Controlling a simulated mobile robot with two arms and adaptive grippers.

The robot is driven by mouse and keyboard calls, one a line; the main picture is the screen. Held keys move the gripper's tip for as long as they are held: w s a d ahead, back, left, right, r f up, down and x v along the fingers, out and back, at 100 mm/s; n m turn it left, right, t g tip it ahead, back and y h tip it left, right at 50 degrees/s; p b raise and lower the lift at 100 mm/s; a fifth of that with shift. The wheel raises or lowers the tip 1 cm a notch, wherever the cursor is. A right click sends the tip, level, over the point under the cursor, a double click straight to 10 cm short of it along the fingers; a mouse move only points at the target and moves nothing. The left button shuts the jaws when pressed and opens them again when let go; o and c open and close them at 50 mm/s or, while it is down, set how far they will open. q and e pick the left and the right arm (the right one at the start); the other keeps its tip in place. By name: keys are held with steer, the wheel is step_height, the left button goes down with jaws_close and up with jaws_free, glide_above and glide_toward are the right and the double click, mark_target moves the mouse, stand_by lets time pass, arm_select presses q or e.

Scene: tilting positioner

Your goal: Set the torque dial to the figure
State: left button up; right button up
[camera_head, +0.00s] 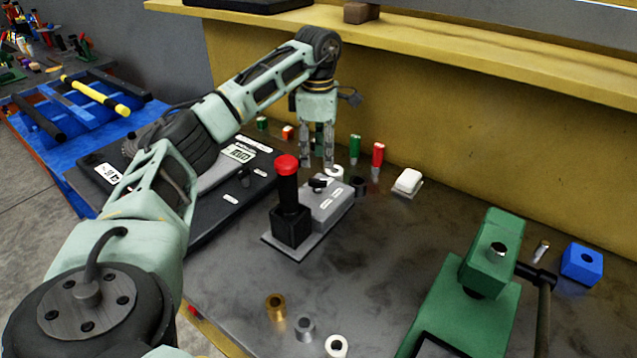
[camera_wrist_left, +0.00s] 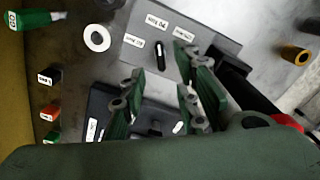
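A grey box (camera_head: 327,203) on a light plate carries a black dial knob (camera_head: 318,183) and small white labels. The left wrist view shows the knob (camera_wrist_left: 159,58) as a dark bar on the grey panel (camera_wrist_left: 140,25), with labels around it too small to read surely. My left gripper (camera_head: 317,160) points down from above, at the far side of the box. Its fingers (camera_wrist_left: 160,85) are apart, with nothing between them. In the left wrist view the knob lies ahead of the gap, apart from the fingers. My right gripper is out of view.
A black post with a red knob (camera_head: 287,165) stands beside the box. Green and red cylinders (camera_head: 377,155) and a white block (camera_head: 408,182) stand behind. A green fixture (camera_head: 480,270) is at right, a dark panel with labels (camera_head: 225,205) at left. Metal rings (camera_head: 304,327) lie in front.

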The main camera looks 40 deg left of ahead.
mark_target(318, 179)
arm_select(q)
step_height(318, 179, down, 2)
steer(key=shift+s+f, duration=0.1)
steer(key=shift+s, duration=0.05)
step_height(318, 179, down, 5)
steer(key=shift+r+p, duration=0.15)
steer(key=shift+p, duration=0.45)
steer(key=shift+f, duration=0.3)
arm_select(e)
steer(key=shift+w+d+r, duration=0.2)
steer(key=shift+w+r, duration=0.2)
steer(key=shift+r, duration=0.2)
arm_select(q)
steer(key=shift+c, duration=0.5)
jaws_close()
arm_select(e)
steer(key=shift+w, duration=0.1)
